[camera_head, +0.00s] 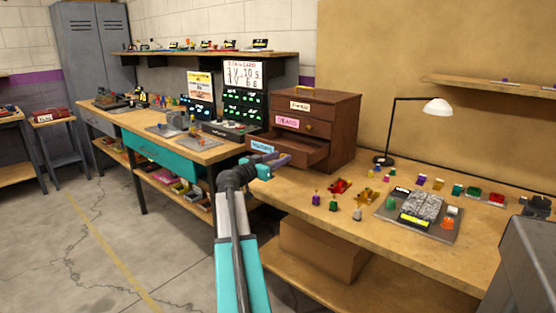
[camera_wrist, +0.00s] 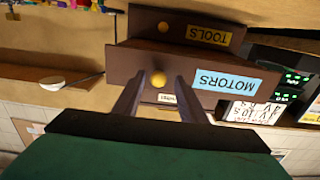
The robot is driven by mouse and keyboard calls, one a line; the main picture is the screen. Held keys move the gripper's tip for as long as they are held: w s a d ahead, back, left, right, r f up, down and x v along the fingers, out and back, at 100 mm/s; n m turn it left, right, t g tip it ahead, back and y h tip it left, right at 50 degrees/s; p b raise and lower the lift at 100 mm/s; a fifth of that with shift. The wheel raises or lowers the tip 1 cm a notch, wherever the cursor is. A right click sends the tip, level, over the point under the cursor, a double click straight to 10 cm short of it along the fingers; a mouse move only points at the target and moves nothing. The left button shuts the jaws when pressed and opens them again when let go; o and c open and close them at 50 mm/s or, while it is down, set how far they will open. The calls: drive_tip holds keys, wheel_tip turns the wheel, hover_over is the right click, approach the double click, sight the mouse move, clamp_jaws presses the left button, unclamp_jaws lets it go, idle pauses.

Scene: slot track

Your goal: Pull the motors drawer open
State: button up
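The brown drawer cabinet (camera_head: 340,128) stands on the wooden bench, with several labelled drawers. The motors drawer (camera_head: 310,150), with a blue label, sticks out from the cabinet, and part of its inside shows in the head view. In the wrist view, turned upside down, its front with the blue MOTORS label (camera_wrist: 225,82) and a yellow knob (camera_wrist: 158,80) is close. My gripper (camera_wrist: 159,76) is open, with one finger on each side of the knob and visible gaps between. In the head view my gripper (camera_head: 278,160) is in front of the drawer and hides part of it.
A TOOLS drawer front (camera_wrist: 197,35) is below the motors drawer. A desk lamp (camera_head: 436,107) stands right of the cabinet. Small coloured parts and a grey tray (camera_head: 445,232) lie on the bench at right. Dark display panels (camera_head: 243,103) stand at left.

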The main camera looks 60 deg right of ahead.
drive_tip(key=v, duration=1.3)
drive_tip(key=shift+a, duration=0.35)
